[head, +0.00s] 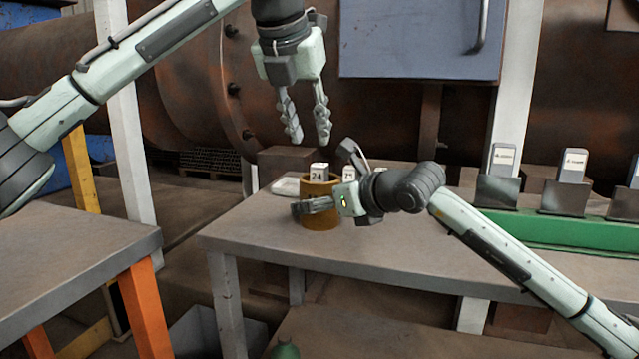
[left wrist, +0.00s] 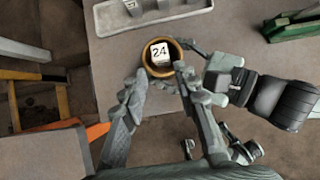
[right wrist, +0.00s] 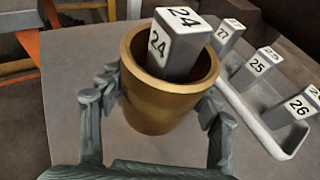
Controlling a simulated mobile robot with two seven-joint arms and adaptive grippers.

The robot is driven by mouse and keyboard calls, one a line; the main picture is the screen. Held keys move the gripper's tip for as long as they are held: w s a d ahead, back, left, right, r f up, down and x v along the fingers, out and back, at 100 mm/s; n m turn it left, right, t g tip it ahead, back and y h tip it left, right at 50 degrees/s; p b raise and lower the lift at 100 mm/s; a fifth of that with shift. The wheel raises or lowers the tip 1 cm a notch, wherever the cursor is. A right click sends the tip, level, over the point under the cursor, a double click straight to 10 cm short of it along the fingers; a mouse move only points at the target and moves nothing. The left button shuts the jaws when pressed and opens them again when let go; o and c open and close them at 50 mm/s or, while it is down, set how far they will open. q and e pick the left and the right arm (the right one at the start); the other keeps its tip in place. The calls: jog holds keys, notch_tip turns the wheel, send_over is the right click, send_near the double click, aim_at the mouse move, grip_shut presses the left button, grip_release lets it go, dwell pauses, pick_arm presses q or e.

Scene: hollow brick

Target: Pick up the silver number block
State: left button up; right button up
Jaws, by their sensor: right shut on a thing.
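A silver number block marked 24 (head: 319,173) stands inside a round brown-gold container (head: 320,223) on the grey table, its top above the rim. The block also shows in the left wrist view (left wrist: 159,53) and, tilted inside the rim, in the right wrist view (right wrist: 181,42). My right gripper (right wrist: 160,98) is shut around the container, one finger on each side. My left gripper (head: 311,141) points down above the block with its fingers apart and empty. In the left wrist view, its fingertips (left wrist: 160,78) frame the container.
Behind the container, a pale tray (right wrist: 265,125) holds more number blocks, including 25 (right wrist: 256,68), 26 (right wrist: 292,107) and 27 (right wrist: 228,36). A green rack (head: 560,232) with upright grey-topped items stands at the right. The table's front left is clear.

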aim_at(318, 165)
pick_arm(q)
jog(key=x, duration=1)
jog(key=shift+w+r, duration=0.15)
jog(key=shift+w, duration=0.05)
grip_shut()
